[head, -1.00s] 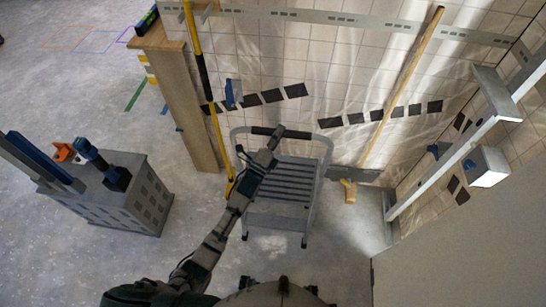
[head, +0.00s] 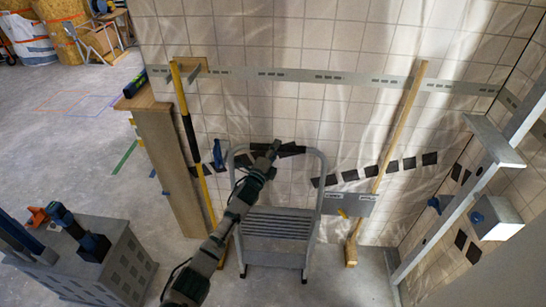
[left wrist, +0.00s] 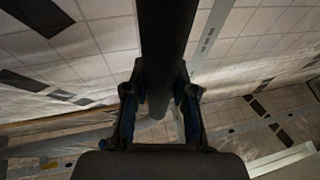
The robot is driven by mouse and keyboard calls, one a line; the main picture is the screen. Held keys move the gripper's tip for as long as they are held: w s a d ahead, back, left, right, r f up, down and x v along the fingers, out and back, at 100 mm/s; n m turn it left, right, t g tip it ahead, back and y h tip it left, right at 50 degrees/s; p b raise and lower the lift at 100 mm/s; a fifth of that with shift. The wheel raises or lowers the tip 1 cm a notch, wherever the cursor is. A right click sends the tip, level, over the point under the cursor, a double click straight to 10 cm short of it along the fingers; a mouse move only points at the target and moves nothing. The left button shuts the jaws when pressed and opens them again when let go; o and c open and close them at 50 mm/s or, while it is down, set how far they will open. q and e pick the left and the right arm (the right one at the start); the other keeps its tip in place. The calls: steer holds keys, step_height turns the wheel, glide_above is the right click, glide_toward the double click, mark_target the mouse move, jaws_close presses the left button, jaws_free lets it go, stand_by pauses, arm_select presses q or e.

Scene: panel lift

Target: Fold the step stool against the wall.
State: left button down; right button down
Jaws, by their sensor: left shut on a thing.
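The grey metal step stool (head: 278,223) stands upright on the floor close to the tiled wall (head: 300,110). Its ribbed step shows below a tall looped handrail frame. I cannot tell how far its legs are folded. My left gripper (head: 270,153) is at the black grip of the top rail (head: 292,149) and shut on it. In the left wrist view the dark rail (left wrist: 165,40) runs between the two fingers (left wrist: 158,100). My right gripper is not in view.
A yellow pole (head: 190,135) and a wooden post (head: 168,165) stand left of the stool. A wooden pole (head: 398,150) leans on the wall to its right. A grey crate with tools (head: 110,265) is at lower left. Metal framing (head: 450,210) stands at right.

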arm_select(q)
steer(key=shift+s+d+f, duration=0.1)
steer(key=shift+d+f, duration=0.3)
steer(key=c, duration=1.2)
jaws_free()
steer(key=shift+o, duration=1.4)
steer(key=shift+d, duration=0.1)
steer(key=shift+d+r, duration=0.1)
steer(key=shift+r, duration=0.05)
steer(key=v, duration=1.1)
steer(key=shift+s, duration=0.2)
